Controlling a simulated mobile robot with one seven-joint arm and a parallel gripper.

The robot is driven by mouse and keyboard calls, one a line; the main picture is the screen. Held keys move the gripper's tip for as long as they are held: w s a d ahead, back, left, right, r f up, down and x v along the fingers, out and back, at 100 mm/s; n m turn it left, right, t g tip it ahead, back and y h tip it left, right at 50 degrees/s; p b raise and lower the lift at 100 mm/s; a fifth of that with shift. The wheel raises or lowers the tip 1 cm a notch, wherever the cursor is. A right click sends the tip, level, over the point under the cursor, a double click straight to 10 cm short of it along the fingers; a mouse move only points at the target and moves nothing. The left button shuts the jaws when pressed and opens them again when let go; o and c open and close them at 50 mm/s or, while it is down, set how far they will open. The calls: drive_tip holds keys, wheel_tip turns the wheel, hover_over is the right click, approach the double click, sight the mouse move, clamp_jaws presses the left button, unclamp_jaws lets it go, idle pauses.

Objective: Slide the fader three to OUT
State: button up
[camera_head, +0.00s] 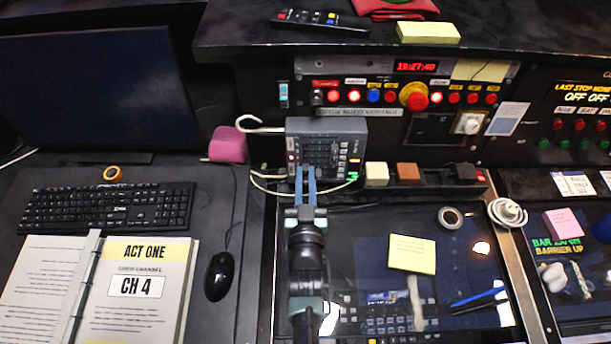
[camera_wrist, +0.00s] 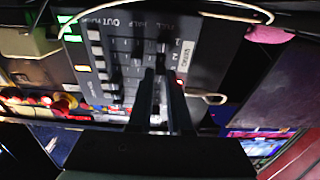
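The dark grey fader box (camera_head: 350,128) stands at the middle of the desk, with rows of slots and small dark caps on its face. In the wrist view the fader box (camera_wrist: 185,38) appears turned around, with small lettering, including what looks like OUT, along its upper edge. Individual fader numbers are too small to read, so I cannot tell which is fader three. My gripper (camera_head: 306,172) is at the lower part of the panel face. In the wrist view its two fingers (camera_wrist: 161,76) stand a narrow gap apart over the panel, with no clearly held cap between them; the tips hide part of the slots.
A white hook and cable (camera_head: 258,127) and a pink block (camera_head: 228,144) lie left of the box. A beige block (camera_head: 377,173) and a brown block (camera_head: 408,173) stand right of it. A button panel (camera_head: 400,95) rises behind. Below is a glass screen (camera_head: 370,250) with a yellow note.

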clamp_jaws()
idle(1.1)
